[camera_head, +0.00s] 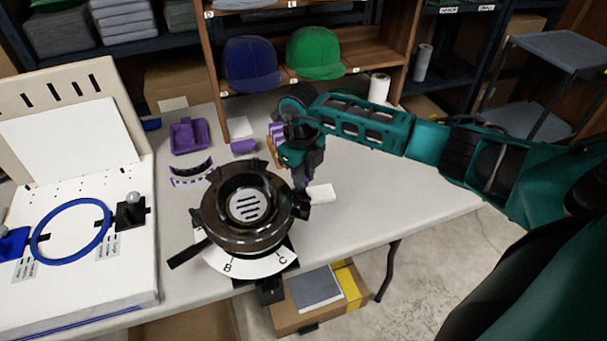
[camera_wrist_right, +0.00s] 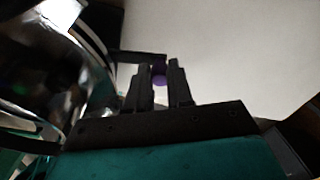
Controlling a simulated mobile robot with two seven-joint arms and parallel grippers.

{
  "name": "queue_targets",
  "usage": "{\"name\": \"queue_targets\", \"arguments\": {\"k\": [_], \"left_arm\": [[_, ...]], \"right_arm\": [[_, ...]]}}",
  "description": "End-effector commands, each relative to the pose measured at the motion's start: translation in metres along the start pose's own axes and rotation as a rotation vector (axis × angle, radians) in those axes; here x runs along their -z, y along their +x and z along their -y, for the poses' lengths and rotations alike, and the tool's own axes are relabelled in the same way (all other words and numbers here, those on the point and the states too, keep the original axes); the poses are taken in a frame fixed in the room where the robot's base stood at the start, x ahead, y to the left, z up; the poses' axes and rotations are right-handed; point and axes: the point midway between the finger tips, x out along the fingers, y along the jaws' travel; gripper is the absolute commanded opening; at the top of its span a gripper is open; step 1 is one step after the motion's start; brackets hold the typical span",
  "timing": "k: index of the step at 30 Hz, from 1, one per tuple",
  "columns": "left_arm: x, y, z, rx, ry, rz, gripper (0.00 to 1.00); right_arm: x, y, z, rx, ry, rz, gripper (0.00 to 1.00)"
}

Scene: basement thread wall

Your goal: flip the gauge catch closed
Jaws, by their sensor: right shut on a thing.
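The gauge (camera_head: 247,207) is a dark round ring with a slotted grey centre, on a white lettered dial plate (camera_head: 255,264) at the table's front edge. My right gripper (camera_head: 301,190) points down at the ring's right side. In the right wrist view its two black fingers (camera_wrist_right: 161,82) stand a small gap apart, with a purple bit between or behind them. A black bar (camera_wrist_right: 138,56) runs from the ring side to the fingertips; it looks like the gauge catch, and the fingers close on it. The gripper hides part of the catch. My left gripper is out of view.
A white board with a blue ring (camera_head: 72,233) stands at left. A purple tray (camera_head: 189,136), curved strips (camera_head: 192,174) and a white block (camera_head: 321,194) lie near the gauge. A wooden shelf with blue (camera_head: 251,64) and green caps (camera_head: 315,53) stands behind. The table's right is clear.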

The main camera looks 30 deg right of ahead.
Motion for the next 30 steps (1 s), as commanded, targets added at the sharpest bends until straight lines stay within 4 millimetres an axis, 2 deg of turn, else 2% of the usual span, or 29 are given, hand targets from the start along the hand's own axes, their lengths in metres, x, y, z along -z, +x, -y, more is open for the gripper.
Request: {"name": "queue_targets", "arguments": {"k": [8, 21, 30], "left_arm": [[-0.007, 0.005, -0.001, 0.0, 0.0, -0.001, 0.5], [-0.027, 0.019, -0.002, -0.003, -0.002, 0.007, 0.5], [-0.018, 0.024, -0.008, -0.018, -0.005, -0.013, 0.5]], "right_arm": [[-0.007, 0.0, 0.003, 0.018, -0.085, -0.002, 0.0], [-0.029, -0.004, 0.003, 0.071, -0.409, -0.013, 0.0], [-0.04, -0.006, 0.0, 0.094, -0.564, -0.018, 0.0]]}}
